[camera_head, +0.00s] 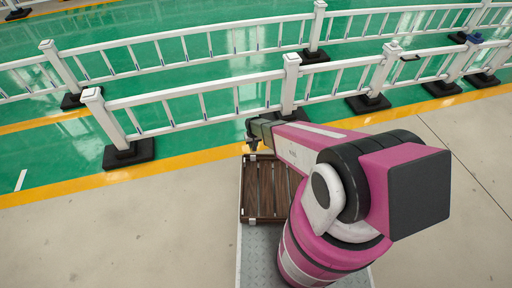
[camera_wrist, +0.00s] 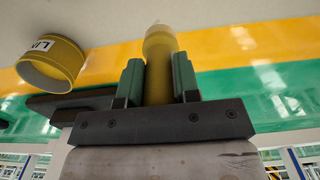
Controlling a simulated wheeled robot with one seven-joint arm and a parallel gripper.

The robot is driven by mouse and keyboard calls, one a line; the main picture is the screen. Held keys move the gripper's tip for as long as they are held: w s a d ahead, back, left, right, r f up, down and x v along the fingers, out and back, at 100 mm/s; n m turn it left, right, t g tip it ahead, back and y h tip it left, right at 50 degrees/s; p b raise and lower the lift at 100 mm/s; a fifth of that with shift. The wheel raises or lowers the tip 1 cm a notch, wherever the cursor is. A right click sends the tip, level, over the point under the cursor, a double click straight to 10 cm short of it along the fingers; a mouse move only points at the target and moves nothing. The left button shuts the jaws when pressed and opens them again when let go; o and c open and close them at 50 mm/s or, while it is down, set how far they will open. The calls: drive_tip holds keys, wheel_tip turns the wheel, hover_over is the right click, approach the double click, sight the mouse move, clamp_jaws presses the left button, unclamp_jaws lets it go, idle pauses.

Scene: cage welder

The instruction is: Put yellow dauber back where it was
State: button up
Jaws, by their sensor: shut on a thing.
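The yellow dauber (camera_wrist: 160,45), a yellow cylinder with a pale tip, stands between the two green finger pads of my gripper (camera_wrist: 158,72) in the wrist view. The gripper is shut on it. Its lower part is hidden behind the gripper body. In the head view my gripper (camera_head: 252,143) is at the far end of the slatted brown wooden surface (camera_head: 268,190). A small patch of yellow shows beside it, too small to tell apart.
A yellow hollow cylinder with a white label (camera_wrist: 48,62) shows left of the gripper in the wrist view. A metal plate (camera_head: 258,240) lies below the wooden surface. White railings (camera_head: 200,100) on black feet stand beyond, along a yellow floor line.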

drive_tip(key=shift+w+d+f, duration=0.3)
drive_tip(key=shift+w+f, duration=0.3)
drive_tip(key=shift+f, duration=0.5)
drive_tip(key=shift+w+d+f, duration=0.3)
drive_tip(key=shift+w+f, duration=0.35)
drive_tip(key=shift+f, duration=0.4)
drive_tip(key=shift+w+d+f, duration=0.3)
drive_tip(key=shift+w+f, duration=0.3)
drive_tip(key=shift+f, duration=0.5)
drive_tip(key=shift+f, duration=0.15)
drive_tip(key=o, duration=0.9)
wheel_tip(320, 180, up, 12)
drive_tip(key=s+d+r+m, duration=0.1)
drive_tip(key=s+d+r, duration=0.5)
drive_tip(key=r, duration=0.6)
drive_tip(key=s+d+r+m, duration=0.1)
drive_tip(key=s+d+r, duration=0.5)
drive_tip(key=r, duration=0.7)
drive_tip(key=s+d+r+m, duration=0.1)
drive_tip(key=s+d+r, duration=0.5)
drive_tip(key=r, duration=0.7)
drive_tip(key=shift+s+d, duration=0.15)
drive_tip(key=shift+d, duration=0.35)
